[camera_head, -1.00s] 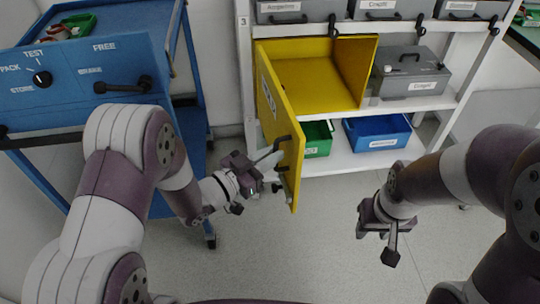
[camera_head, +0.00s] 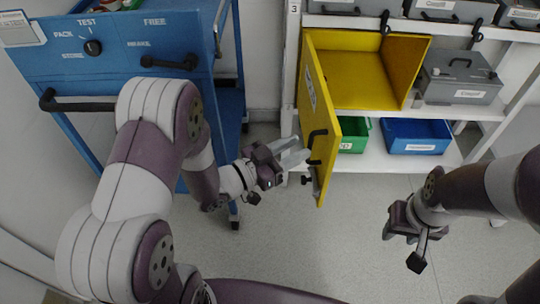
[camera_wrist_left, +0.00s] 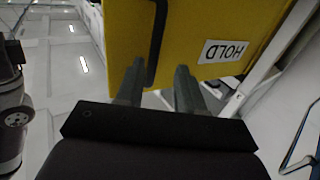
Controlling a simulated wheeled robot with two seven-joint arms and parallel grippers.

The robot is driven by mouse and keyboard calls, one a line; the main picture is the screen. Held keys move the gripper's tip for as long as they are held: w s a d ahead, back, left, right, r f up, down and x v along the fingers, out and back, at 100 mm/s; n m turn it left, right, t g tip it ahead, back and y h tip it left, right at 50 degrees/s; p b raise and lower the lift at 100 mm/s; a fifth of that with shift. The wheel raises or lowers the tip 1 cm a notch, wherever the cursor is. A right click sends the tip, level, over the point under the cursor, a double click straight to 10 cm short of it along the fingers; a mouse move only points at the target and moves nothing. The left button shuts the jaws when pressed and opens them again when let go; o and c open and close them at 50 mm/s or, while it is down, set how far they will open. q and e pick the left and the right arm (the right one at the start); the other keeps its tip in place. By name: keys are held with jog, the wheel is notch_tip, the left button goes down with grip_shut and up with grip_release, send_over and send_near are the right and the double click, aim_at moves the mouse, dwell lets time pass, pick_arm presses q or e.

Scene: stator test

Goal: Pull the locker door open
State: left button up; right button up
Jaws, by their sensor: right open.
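The yellow locker (camera_head: 365,80) stands on the white shelf, its door (camera_head: 318,105) swung wide open toward me. The door's black bar handle (camera_head: 316,138) is on its outer face near the free edge. My left gripper (camera_head: 294,152) is beside that outer face, close to the handle, with its fingers apart. In the left wrist view the fingers (camera_wrist_left: 158,88) point at the yellow door, and the handle (camera_wrist_left: 157,45) runs down toward the gap between them; I cannot tell whether they touch it. My right gripper (camera_head: 402,238) is open and empty over the floor.
A blue cart (camera_head: 120,45) with a dial and black handles stands at the left. Green (camera_head: 355,137) and blue bins (camera_head: 415,137) sit on the lower shelf. A grey case (camera_head: 455,78) is right of the locker. The floor in front is clear.

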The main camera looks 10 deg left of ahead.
pick_arm(q)
jog(key=p+v, duration=0.1)
jog(key=v, duration=0.8)
jog(key=shift+a, duration=0.15)
